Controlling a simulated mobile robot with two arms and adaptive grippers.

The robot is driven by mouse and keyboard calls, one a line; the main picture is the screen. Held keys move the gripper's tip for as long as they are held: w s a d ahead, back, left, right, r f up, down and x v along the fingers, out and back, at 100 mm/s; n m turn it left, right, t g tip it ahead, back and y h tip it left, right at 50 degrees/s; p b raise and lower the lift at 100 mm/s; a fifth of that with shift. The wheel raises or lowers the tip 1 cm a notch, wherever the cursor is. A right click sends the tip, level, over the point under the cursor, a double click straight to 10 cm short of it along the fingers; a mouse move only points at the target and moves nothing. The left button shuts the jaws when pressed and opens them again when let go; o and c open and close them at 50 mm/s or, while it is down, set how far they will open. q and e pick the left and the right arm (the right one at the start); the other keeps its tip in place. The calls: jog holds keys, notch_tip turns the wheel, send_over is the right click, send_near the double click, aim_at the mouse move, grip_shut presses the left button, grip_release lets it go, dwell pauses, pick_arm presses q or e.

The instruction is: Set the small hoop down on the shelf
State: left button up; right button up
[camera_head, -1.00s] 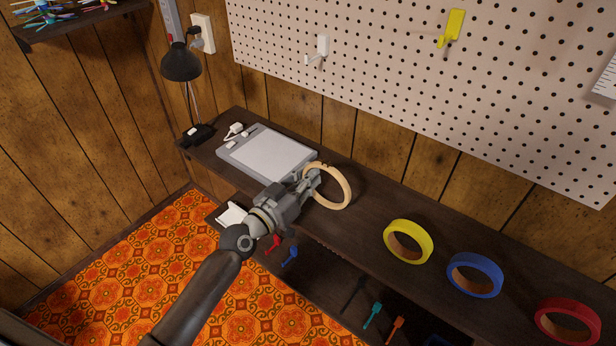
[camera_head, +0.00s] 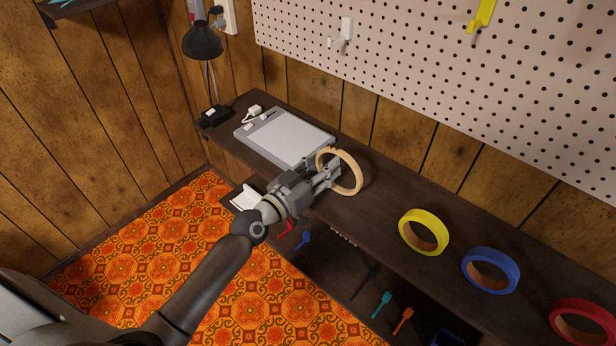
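The small hoop, a pale wooden ring (camera_head: 357,172), is in the middle of the head view. It stands tilted on edge at the dark brown shelf top (camera_head: 385,205), just right of a grey tablet. My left gripper (camera_head: 328,174) is shut on the hoop's left side, its fingers reaching in from the lower left. I cannot tell whether the hoop's lower rim touches the shelf top or hovers just above it. My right gripper is not in view.
The grey tablet (camera_head: 285,137) and a black lamp (camera_head: 203,42) are to the left. Yellow (camera_head: 444,241), blue (camera_head: 511,276) and red (camera_head: 606,312) rings lie to the right. Bare surface lies between hoop and yellow ring. A pegboard (camera_head: 430,70) with hooks rises behind.

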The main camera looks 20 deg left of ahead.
pick_arm(q)
jog(key=v, duration=1.1)
jog(key=shift+s, duration=0.15)
